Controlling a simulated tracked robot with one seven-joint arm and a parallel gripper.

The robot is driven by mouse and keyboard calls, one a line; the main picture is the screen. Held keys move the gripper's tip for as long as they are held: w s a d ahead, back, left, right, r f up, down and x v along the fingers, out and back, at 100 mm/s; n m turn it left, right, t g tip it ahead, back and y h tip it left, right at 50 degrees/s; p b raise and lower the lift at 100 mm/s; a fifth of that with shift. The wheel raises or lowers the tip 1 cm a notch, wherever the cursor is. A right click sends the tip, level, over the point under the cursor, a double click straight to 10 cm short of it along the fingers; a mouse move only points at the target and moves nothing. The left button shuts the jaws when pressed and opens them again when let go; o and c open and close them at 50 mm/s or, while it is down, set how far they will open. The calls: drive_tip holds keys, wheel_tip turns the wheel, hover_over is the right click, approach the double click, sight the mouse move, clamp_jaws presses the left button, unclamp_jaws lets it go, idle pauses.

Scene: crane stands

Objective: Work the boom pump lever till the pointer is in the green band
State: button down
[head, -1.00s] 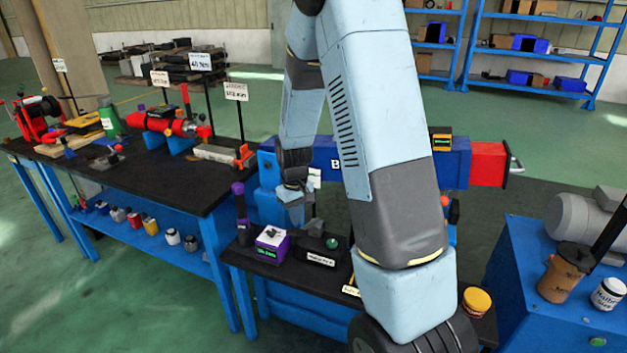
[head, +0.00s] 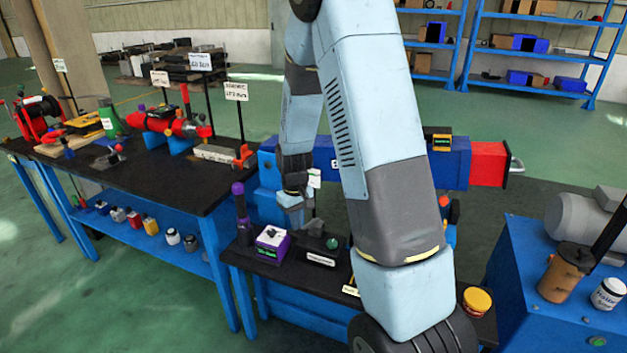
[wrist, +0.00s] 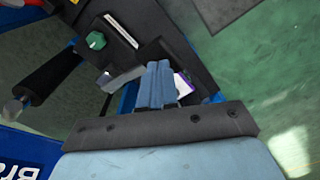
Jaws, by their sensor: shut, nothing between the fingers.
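My gripper (head: 295,218) hangs above the black bench in the head view, with its fingers pointing down. In the wrist view its fingers (wrist: 157,88) are together and hold nothing. A black rod with a thick grip (wrist: 50,72) lies across the left of the wrist view; I cannot tell for sure whether it is the pump lever. It is apart from my fingers. A black box (head: 322,252) with a green knob (head: 332,243) stands on the bench close to my gripper; the knob also shows in the wrist view (wrist: 96,40). I cannot make out the pointer or green band.
A purple box (head: 271,240) and a purple-topped upright (head: 239,200) stand left of my gripper. A blue beam (head: 455,165) with a red end lies behind. A yellow-lidded jar (head: 477,300) is at the bench's right. The long left bench (head: 180,185) carries tools.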

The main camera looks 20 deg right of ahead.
drive_tip(key=shift+f, duration=3.8)
drive_tip(key=shift+r, duration=4.8)
drive_tip(key=shift+f, duration=0.1)
drive_tip(key=shift+f, duration=4.7)
drive_tip(key=shift+r, duration=4.8)
drive_tip(key=shift+f, duration=0.1)
